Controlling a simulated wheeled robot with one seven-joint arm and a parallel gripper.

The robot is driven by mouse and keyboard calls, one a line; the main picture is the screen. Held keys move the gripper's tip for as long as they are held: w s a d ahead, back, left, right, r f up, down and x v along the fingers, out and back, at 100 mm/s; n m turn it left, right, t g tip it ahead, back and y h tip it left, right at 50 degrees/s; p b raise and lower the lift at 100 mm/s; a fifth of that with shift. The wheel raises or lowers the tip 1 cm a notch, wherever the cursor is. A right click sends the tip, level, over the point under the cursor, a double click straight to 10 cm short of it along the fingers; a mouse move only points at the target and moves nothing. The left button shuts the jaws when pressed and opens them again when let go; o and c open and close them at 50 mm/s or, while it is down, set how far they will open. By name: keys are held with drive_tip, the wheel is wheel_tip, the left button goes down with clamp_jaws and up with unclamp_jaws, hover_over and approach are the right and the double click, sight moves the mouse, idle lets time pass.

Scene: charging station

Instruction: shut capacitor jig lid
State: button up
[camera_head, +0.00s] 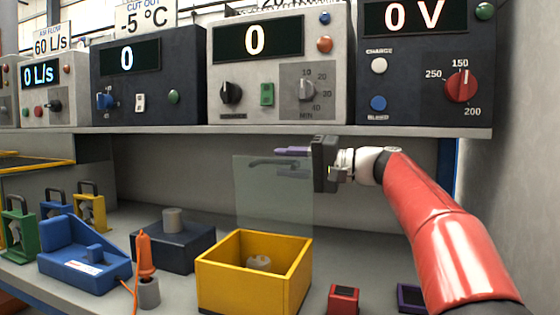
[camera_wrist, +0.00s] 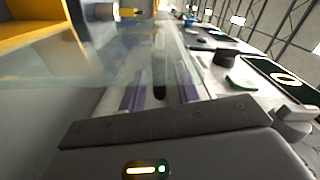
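The jig is an open yellow box (camera_head: 222,284) on the bench in the head view, with a pale round part (camera_head: 258,263) inside. Its clear lid (camera_head: 258,200) stands upright at the back of the box. A dark handle-like bar (camera_head: 265,163) shows near the lid's top. My gripper (camera_head: 284,162) is at the lid's upper right, its fingers pointing left. In the wrist view the purple-padded fingers (camera_wrist: 160,96) are apart, with a dark piece between them. I cannot tell whether they touch the bar.
A shelf (camera_head: 240,131) with several instrument boxes lies just above my gripper. A dark block (camera_head: 150,250), a blue fixture (camera_head: 75,265) and an orange tool (camera_head: 146,255) stand left of the box. A red block (camera_head: 343,299) sits at its right.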

drive_tip(key=shift+x, duration=1)
drive_tip(key=shift+c, duration=0.3)
clamp_jaws()
